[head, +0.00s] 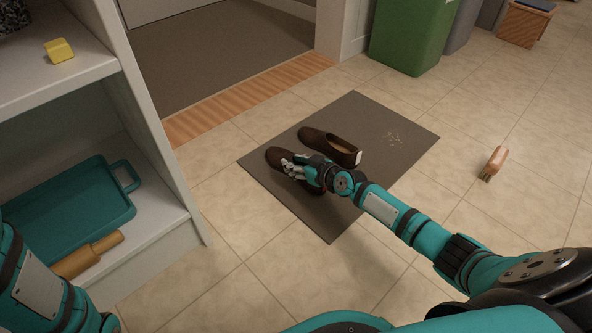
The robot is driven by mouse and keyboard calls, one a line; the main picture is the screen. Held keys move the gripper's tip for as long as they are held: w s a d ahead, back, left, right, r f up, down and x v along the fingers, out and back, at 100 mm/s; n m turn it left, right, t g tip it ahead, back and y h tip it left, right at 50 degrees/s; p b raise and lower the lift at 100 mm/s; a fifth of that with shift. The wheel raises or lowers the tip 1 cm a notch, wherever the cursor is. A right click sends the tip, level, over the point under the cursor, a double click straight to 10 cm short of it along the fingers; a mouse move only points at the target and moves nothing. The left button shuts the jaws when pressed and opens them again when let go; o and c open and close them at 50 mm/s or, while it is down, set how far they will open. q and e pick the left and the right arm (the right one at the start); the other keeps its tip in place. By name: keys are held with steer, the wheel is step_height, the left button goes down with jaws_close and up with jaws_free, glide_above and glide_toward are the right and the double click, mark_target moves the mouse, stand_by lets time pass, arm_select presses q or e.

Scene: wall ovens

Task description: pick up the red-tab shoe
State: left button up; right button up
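Two dark brown slip-on shoes lie on a grey-brown mat (330,225). The farther shoe (325,142) is uncovered and has a pale tab at its heel. The nearer shoe (276,157) shows its toe; its heel and any tab are hidden behind my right gripper. My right gripper (291,165) is over the middle of this nearer shoe, fingers pointing to its toe end. I cannot tell whether the fingers are closed on it. No red tab shows. My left arm is at the lower left, and its gripper is out of view.
A white shelf unit at left holds a teal tray (75,205), a rolling pin (88,254) and a yellow block (59,50). A brush (494,163) lies on the tiles at right. A green bin (413,35) stands behind. Tiles around the mat are mostly clear.

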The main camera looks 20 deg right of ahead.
jaws_close()
steer(key=shift+s, duration=0.1)
stand_by(0.4)
